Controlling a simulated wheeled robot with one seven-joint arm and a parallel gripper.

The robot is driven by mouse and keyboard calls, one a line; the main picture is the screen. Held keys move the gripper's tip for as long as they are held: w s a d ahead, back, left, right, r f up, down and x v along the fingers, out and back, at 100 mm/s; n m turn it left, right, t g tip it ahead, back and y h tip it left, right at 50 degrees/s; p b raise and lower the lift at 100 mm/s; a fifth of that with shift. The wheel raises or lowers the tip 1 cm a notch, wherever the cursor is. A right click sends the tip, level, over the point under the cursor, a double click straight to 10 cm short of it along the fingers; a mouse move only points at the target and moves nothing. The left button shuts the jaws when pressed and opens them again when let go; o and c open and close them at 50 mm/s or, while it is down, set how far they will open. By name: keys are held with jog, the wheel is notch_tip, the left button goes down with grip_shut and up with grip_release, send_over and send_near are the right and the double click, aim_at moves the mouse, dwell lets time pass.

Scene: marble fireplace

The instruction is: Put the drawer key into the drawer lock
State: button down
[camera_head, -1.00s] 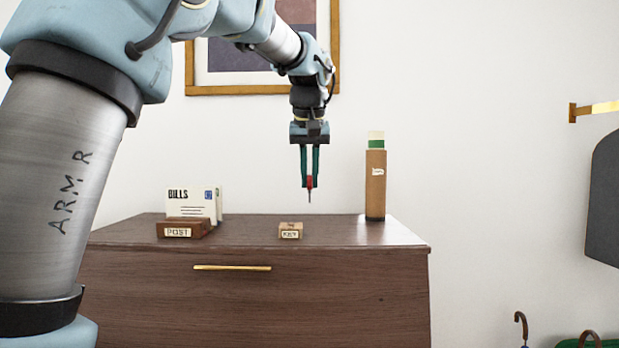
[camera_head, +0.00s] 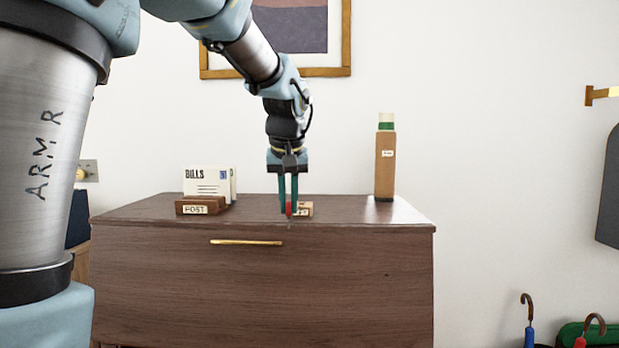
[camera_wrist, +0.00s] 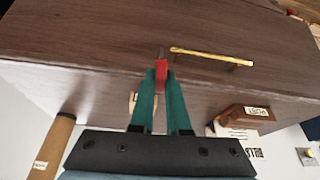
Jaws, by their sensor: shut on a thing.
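My gripper (camera_head: 288,207) is shut on the drawer key (camera_head: 289,210), which has a red head and a thin metal shaft. In the head view the key points down in front of the cabinet top's front edge. The key also shows in the wrist view (camera_wrist: 162,69), between the green fingertips, its shaft toward the drawer front. The drawer front (camera_head: 330,275) is dark brown wood with a brass handle (camera_head: 246,242) left of the key and lower. I cannot clearly make out the drawer lock in either view.
A small labelled wooden block (camera_head: 306,209) sits on the cabinet top, partly behind my gripper. A POST holder (camera_head: 205,206) with letters (camera_head: 205,184) stands to the left. A brown cylinder (camera_head: 384,165) stands at the right. The space before the drawer front is clear.

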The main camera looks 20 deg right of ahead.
jog(key=w+a+f+n, duration=0.1)
jog(key=a+f+n, duration=0.1)
jog(key=a+f, duration=1.4)
jog(key=w+a+f+n+y, duration=0.1)
jog(key=w+a+f+n, duration=0.1)
jog(key=a+f, duration=1.3)
notch_tip(320, 180, down, 6)
jog(key=shift+w+a+r+y, duration=0.15)
jog(key=shift+w+a+y, duration=0.05)
jog(key=shift+a+y, duration=0.15)
jog(key=shift+a, duration=0.1)
